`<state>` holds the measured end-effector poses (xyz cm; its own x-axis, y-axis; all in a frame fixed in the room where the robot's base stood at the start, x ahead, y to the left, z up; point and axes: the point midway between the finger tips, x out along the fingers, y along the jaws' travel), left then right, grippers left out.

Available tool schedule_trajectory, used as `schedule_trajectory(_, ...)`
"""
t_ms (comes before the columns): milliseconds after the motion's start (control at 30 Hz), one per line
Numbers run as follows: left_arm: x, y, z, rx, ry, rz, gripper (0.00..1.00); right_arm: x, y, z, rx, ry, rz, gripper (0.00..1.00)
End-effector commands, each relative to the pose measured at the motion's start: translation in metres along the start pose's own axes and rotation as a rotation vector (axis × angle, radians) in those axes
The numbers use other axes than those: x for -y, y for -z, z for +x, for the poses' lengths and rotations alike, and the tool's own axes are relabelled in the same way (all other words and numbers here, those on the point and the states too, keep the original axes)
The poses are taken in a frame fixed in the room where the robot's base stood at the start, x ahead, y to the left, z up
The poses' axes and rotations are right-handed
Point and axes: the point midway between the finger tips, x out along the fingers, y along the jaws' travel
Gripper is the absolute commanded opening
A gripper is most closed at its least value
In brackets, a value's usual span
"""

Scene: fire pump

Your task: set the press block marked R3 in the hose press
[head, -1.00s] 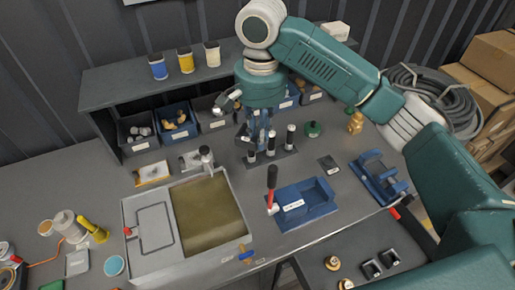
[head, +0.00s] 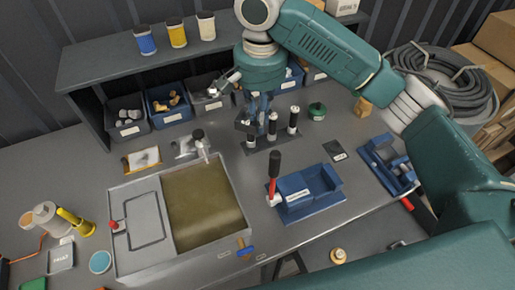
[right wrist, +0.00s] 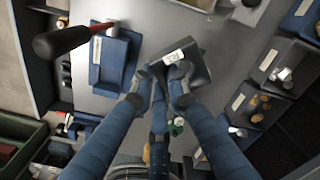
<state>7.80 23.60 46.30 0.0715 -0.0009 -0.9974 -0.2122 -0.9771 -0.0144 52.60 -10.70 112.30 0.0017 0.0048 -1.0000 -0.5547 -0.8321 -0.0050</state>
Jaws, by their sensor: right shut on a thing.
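The hose press (head: 305,192), blue with a red lever and black knob, stands on the bench front; it is at upper left in the right wrist view (right wrist: 113,62). Behind it is a dark rack (head: 268,147) with black posts banded in white. My right gripper (head: 257,120) is down at the rack's left post, its fingers close around a dark piece there; in the right wrist view (right wrist: 163,82) the fingers partly hide it. A white label (right wrist: 176,57) shows beside the fingertips, too small to read, so I cannot tell which piece is R3. My left gripper is out of view.
A shallow tank (head: 207,200) of brownish liquid is left of the press. A dark labelled block (head: 334,150) and a blue vise (head: 388,165) are to its right. A green-topped jar (head: 317,111) stands near the rack. Bins (head: 170,105) line the back.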

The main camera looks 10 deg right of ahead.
Motion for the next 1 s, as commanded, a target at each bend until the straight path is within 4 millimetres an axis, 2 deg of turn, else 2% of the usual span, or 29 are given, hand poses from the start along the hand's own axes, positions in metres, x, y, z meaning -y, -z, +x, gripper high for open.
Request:
schedule_trajectory(33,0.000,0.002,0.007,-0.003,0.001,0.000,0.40,0.001,0.000,0.006,-0.001,0.002,0.000,0.00)
schedule_trajectory(167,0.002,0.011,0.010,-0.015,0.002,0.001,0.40,0.000,-0.001,0.017,0.002,0.001,-0.002,0.00)
schedule_trajectory(233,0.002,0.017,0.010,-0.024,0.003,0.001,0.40,0.000,-0.002,0.031,0.005,-0.001,-0.001,0.00)
schedule_trajectory(700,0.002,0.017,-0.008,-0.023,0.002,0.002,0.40,-0.001,0.000,0.144,0.001,-0.001,0.000,0.00)
schedule_trajectory(1000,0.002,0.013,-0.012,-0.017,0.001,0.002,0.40,-0.001,0.000,0.175,0.000,0.000,0.000,0.00)
